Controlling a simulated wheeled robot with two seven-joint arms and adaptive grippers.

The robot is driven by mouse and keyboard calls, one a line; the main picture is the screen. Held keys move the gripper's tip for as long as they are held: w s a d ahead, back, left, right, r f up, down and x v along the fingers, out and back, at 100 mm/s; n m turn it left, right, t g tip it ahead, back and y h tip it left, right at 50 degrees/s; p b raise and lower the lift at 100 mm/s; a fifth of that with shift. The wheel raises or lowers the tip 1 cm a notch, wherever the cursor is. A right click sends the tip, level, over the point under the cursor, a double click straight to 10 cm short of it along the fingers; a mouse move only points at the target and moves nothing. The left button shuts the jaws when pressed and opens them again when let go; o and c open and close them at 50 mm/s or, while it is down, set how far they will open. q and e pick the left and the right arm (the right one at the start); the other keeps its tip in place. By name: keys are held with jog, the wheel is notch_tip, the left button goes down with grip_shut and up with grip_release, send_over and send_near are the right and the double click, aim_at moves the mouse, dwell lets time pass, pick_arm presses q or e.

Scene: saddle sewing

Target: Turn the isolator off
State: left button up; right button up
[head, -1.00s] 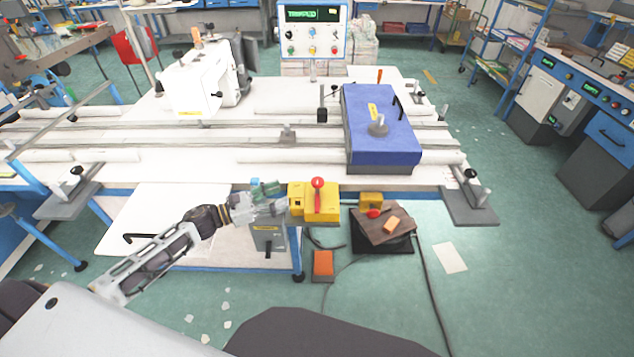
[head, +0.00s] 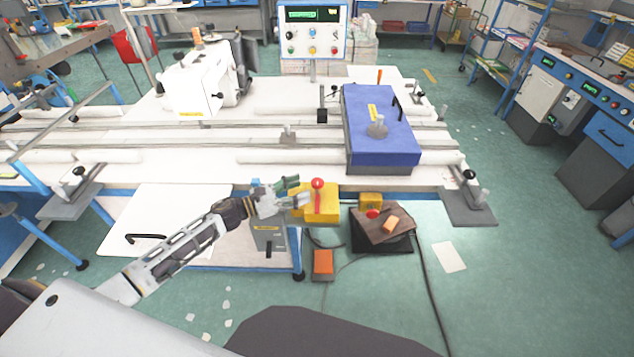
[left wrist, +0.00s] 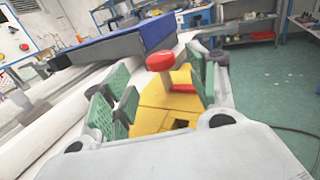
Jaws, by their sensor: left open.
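The isolator is a yellow box (head: 325,210) at the front edge of the table, with a red handle (head: 317,193) that has a round red knob on top. In the left wrist view the red knob (left wrist: 160,61) and yellow box (left wrist: 160,110) lie ahead. My left gripper (head: 297,190) is open, at the left side of the isolator and overlapping its box in the head view. In the left wrist view its green-padded fingers (left wrist: 160,88) stand apart on either side of the handle. Contact with the handle cannot be made out. My right gripper is not in view.
A control panel (head: 312,32) with a green display stands behind the table. A blue block (head: 380,135) lies on the table (head: 200,150). A smaller yellow box (head: 370,200) with a red button is right of the isolator. An orange pedal (head: 322,262) is on the floor.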

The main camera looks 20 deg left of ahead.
aim_at(317, 181)
pick_arm(q)
jog(key=shift+p+x, duration=0.65)
jog(key=shift+x, duration=2.7)
grip_shut()
